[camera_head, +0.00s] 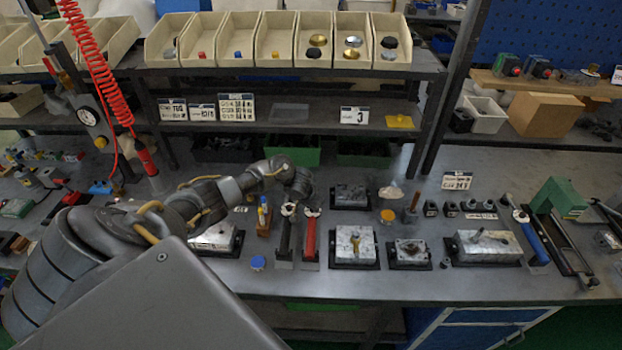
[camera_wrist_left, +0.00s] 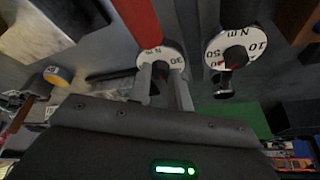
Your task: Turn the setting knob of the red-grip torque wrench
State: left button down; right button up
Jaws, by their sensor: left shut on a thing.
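The red-grip torque wrench (camera_head: 310,238) lies on the bench, its grip pointing toward me. At its far end is a white dial marked N m and 30. In the left wrist view its red grip (camera_wrist_left: 139,18) runs up from the dial (camera_wrist_left: 160,54). My left gripper (camera_wrist_left: 161,80) has its two fingers at that dial, one on each side of the dark setting knob, shut on it. The fingers partly hide the knob. In the head view the left arm reaches over from the left to the wrench's far end. My right gripper is in neither view.
A black-grip torque wrench (camera_head: 285,238) lies close beside it; its dial (camera_wrist_left: 236,48) is near my fingers in the wrist view. A metal valve block (camera_head: 354,242) stands to the right.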

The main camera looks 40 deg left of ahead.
pick_arm(q)
jog(key=shift+n+p, duration=0.45)
jog(key=shift+n, duration=0.05)
jog(key=c, duration=1.5)
grip_release()
jog(key=shift+c, duration=0.2)
jog(key=v, duration=1)
jog(key=shift+d+r, duration=0.25)
jog(key=shift+r, duration=0.1)
jog(key=shift+s+d+f, duration=0.1)
